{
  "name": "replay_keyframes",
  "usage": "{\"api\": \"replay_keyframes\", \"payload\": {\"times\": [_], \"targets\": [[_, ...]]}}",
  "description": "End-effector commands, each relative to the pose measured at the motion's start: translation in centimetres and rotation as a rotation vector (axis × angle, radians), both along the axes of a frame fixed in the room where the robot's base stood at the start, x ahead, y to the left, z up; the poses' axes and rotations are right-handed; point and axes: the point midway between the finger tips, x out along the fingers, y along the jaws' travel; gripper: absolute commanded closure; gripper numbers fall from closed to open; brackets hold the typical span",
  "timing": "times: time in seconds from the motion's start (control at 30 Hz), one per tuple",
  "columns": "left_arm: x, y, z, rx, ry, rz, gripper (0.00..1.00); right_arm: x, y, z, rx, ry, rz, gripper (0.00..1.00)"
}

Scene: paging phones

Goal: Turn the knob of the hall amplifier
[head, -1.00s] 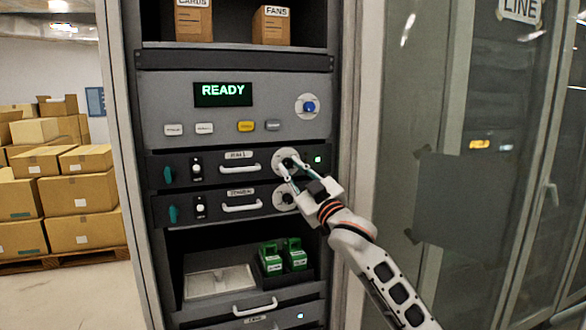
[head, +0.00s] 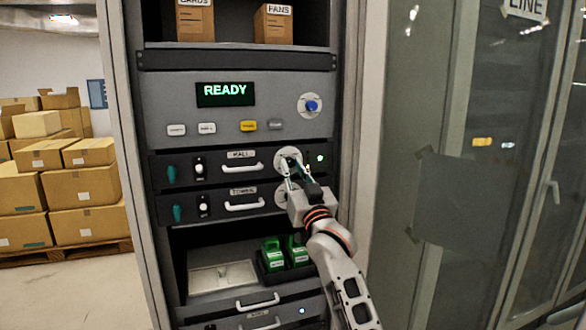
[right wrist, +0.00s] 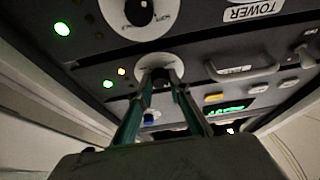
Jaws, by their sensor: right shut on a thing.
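The hall amplifier (head: 215,170) is a dark panel marked HALL, with a white handle and a round pale dial (head: 281,153) at its right end. My right gripper (head: 293,168) comes up from below right and is shut on the dark knob at the dial's middle. In the right wrist view, the two teal fingers (right wrist: 161,88) close on the knob (right wrist: 158,73), and the dial's pale rim shows around it. A green light (head: 320,158) is lit right of the dial; a small yellow light also shows in the right wrist view (right wrist: 121,71). My left gripper is out of view.
The tower amplifier (head: 215,207) is directly below, its own dial partly behind my gripper. Above is a grey panel with a READY display (head: 225,94) and a blue button (head: 312,106). Green units (head: 273,258) stand below. A glass door (head: 450,210) is at right.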

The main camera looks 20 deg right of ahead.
Motion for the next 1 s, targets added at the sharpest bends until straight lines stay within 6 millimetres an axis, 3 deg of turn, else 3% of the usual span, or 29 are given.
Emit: {"api": "replay_keyframes", "payload": {"times": [0.27, 0.3, 0.37, 0.77, 1.0], "targets": [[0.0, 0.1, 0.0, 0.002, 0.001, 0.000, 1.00, 0.0, 0.0, 0.1, 0.001, -0.003, 0.000, 1.00], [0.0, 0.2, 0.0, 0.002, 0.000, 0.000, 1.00, 0.0, 0.0, 0.1, 0.001, -0.003, 0.000, 0.77], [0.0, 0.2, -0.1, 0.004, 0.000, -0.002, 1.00, 0.0, 0.0, 0.1, 0.001, -0.003, 0.000, 0.65], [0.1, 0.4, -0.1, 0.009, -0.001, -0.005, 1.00, -0.4, 0.0, -0.1, 0.000, -0.002, 0.000, 0.65], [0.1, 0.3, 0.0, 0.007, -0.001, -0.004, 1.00, -3.7, -0.1, -1.6, 0.001, 0.000, 0.000, 0.65]]}}
